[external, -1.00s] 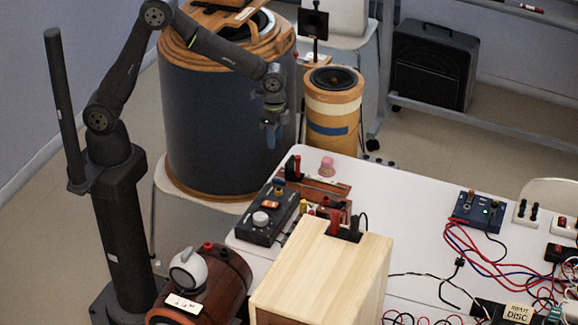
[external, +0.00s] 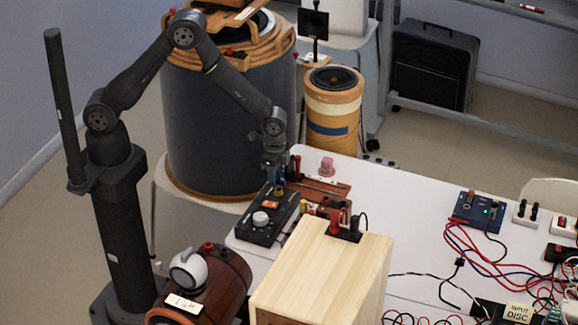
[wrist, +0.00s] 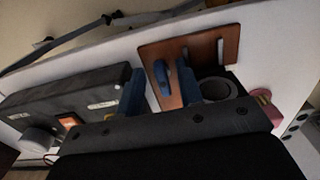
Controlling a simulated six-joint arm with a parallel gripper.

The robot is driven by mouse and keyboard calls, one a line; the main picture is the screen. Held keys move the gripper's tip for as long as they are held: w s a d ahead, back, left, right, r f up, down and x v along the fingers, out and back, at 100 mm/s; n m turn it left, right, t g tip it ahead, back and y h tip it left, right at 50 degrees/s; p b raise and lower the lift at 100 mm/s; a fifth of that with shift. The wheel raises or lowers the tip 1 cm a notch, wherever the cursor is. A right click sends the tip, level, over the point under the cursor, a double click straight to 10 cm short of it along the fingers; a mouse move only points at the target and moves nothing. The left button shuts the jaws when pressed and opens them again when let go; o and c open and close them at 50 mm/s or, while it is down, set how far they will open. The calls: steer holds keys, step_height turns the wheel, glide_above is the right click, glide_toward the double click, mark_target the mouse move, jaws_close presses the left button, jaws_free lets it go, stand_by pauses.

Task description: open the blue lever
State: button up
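My gripper (external: 275,175) hangs over the far end of the black control box (external: 262,222), near the table's back left corner. In the wrist view its two blue fingers (wrist: 160,88) are apart. A smaller blue upright piece (wrist: 161,75), which looks like the blue lever, shows between them against the brown wooden plate (wrist: 205,48). I cannot tell whether either finger touches it. In the external view the gripper covers this spot, and I cannot make out the lever clearly.
A pink knob (external: 327,167) and a black upright switch (external: 294,167) stand close to the gripper. A pale wooden box (external: 325,270) stands in front. A large dark drum (external: 225,130) is behind my arm. Cables (external: 470,250) lie at the right; the table's middle is fairly clear.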

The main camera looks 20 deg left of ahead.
jaws_close()
steer(key=shift+n, duration=0.3)
steer(key=n, duration=0.3)
steer(key=shift+s, duration=0.2)
steer(key=n, duration=0.5)
steer(key=shift+s+d, duration=0.15)
steer(key=shift+s, duration=0.05)
steer(key=n, duration=0.4)
steer(key=shift+s+d+n, duration=0.15)
steer(key=shift+d+n, duration=0.1)
steer(key=shift+n, duration=0.05)
steer(key=n, duration=0.4)
steer(key=shift+d+n, duration=0.2)
steer(key=shift+n, duration=0.1)
steer(key=shift+r, duration=0.1)
